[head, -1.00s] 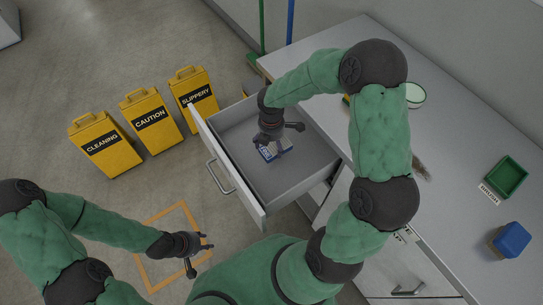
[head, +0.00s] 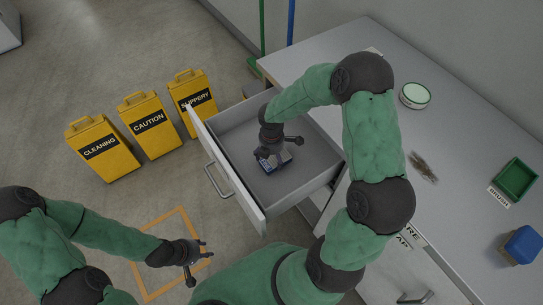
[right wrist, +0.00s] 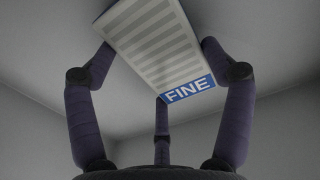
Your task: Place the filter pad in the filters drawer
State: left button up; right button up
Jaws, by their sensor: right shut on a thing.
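The filter pad (right wrist: 158,38) is a pale, ribbed rectangle with a blue band reading "FINE". In the right wrist view it lies between the fingers of my right gripper (right wrist: 158,70). In the head view the pad (head: 283,160) is partly hidden under my right gripper (head: 277,150), which is shut on it inside the open grey drawer (head: 310,178). The drawer looks otherwise empty; I cannot tell whether the pad touches its floor. My left gripper (head: 197,262) is open and empty at lower left, over the floor and apart from the drawer.
Yellow signs (head: 151,126) stand on the floor left of the drawer. An orange-outlined square (head: 178,213) is below my left gripper. The counter (head: 460,150) holds a round container (head: 415,95), a brownish bundle (head: 422,167), a green tray (head: 516,179) and a blue block (head: 523,244).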

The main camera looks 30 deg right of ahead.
aim_at(271, 158)
jog(key=o, duration=1.1)
notch_tip(271, 158, up, 12)
jog(key=p, duration=0.6)
jog(key=shift+r, duration=0.1)
